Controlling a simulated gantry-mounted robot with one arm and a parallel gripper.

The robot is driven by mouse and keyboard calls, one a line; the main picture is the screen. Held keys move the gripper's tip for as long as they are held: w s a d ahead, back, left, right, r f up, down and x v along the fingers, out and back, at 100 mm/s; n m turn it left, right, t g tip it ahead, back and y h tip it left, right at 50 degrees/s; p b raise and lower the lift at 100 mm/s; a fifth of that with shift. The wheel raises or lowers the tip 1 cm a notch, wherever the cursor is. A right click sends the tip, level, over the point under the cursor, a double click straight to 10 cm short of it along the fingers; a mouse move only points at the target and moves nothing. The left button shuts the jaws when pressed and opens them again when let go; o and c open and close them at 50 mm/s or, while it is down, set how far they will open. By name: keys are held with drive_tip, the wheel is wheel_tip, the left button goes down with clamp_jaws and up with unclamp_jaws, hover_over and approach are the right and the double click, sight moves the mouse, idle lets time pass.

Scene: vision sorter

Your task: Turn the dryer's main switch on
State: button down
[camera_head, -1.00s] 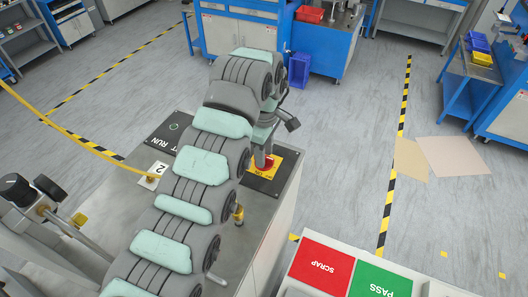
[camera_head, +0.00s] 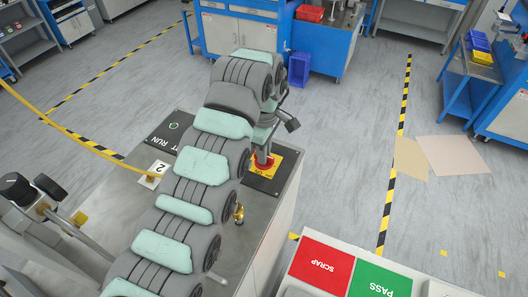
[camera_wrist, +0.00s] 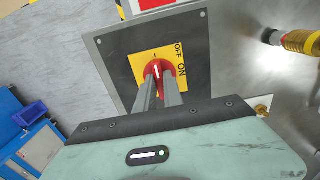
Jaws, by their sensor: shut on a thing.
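The main switch is a red rotary knob (camera_wrist: 154,70) with a white line, on a yellow plate (camera_wrist: 140,64) marked OFF and ON. The plate sits on a dark square panel (camera_wrist: 115,50). In the wrist view my gripper (camera_wrist: 160,80) has its two grey fingers shut on the knob, one on each side. In the head view the red knob (camera_head: 263,161) and yellow plate (camera_head: 287,161) show beside my arm. The gripper partly covers the knob, so I cannot tell exactly where its line points.
A brass-coloured fitting (camera_head: 239,213) stands on the metal top right of my arm; a yellow-and-metal fitting (camera_wrist: 300,41) shows at right in the wrist view. A yellow hose (camera_head: 75,136) curves in from the left. Red SCRAP (camera_head: 320,264) and green PASS (camera_head: 380,281) areas lie at front right.

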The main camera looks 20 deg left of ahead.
idle(0.4)
drive_tip(key=m+b, duration=0.2)
drive_tip(key=m, duration=0.1)
drive_tip(key=shift+f+m, duration=0.15)
drive_tip(key=shift+m, duration=0.25)
drive_tip(key=m+b, duration=0.3)
drive_tip(key=m, duration=0.2)
drive_tip(key=m+b, duration=0.2)
drive_tip(key=m, duration=0.3)
drive_tip(key=shift+b, duration=0.3)
drive_tip(key=shift+m+b, duration=0.95)
drive_tip(key=shift+m, duration=1.15)
drive_tip(key=c, duration=1.5)
unclamp_jaws()
drive_tip(key=shift+o, duration=0.2)
